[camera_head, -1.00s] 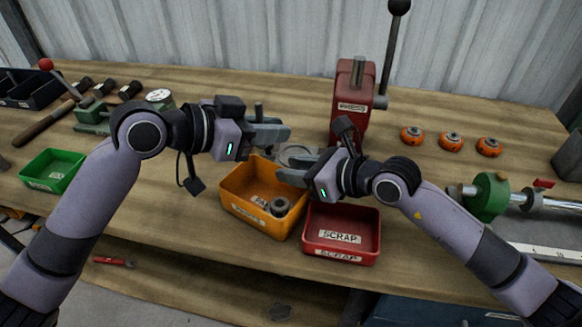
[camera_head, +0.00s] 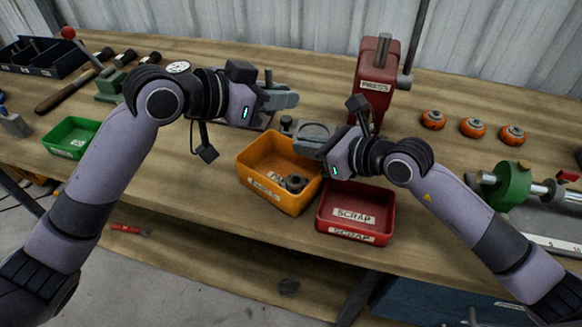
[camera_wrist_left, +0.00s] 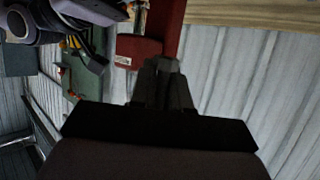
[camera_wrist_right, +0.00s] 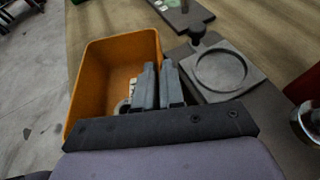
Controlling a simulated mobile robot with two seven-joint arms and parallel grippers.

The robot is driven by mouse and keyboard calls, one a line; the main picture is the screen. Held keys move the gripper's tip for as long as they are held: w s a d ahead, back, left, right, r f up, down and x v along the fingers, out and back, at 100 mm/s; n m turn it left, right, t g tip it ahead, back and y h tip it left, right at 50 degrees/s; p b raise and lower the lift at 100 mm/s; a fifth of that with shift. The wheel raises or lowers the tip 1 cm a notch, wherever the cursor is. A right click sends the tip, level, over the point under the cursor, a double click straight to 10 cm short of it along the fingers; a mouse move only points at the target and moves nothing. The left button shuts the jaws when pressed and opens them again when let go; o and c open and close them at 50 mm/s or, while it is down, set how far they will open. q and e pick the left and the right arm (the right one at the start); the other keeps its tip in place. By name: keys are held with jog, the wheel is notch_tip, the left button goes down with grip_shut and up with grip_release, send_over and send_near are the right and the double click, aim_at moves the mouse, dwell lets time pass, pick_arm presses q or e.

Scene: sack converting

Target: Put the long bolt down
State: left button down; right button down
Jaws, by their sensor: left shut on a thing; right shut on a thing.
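My left gripper (camera_head: 283,97) is shut on the long bolt (camera_head: 268,77), whose shank stands upright between the fingers, above the bench behind the orange bin. In the left wrist view the bolt's hex head (camera_wrist_left: 168,65) shows at the fingertips. My right gripper (camera_head: 313,148) is low beside the orange bin's (camera_head: 247,179) back right corner, in front of the grey ring fixture (camera_head: 318,129). Its fingers (camera_wrist_right: 159,82) are nearly together; what they hold I cannot make out.
A red scrap bin (camera_head: 325,222) stands right of the orange bin, which holds a dark nut-like part (camera_head: 296,183). A red press (camera_head: 377,75) stands behind. A green bin (camera_head: 62,147) is at left; several orange round parts (camera_head: 473,128) sit at right.

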pick_arm(q)
jog(key=a+f+n, duration=0.1)
jog(key=f, duration=0.2)
jog(key=w+a+f+t+y, duration=0.1)
jog(key=f, duration=0.2)
jog(key=w+a+f+n+t, duration=0.1)
jog(key=f, duration=0.2)
jog(key=shift+w+a+n+y, duration=0.15)
jog(key=shift+w+n+y, duration=0.15)
jog(key=shift+y, duration=0.1)
jog(key=shift+f, duration=0.1)
jog(key=shift+f, duration=0.15)
jog(key=c, duration=1.1)
grip_release()
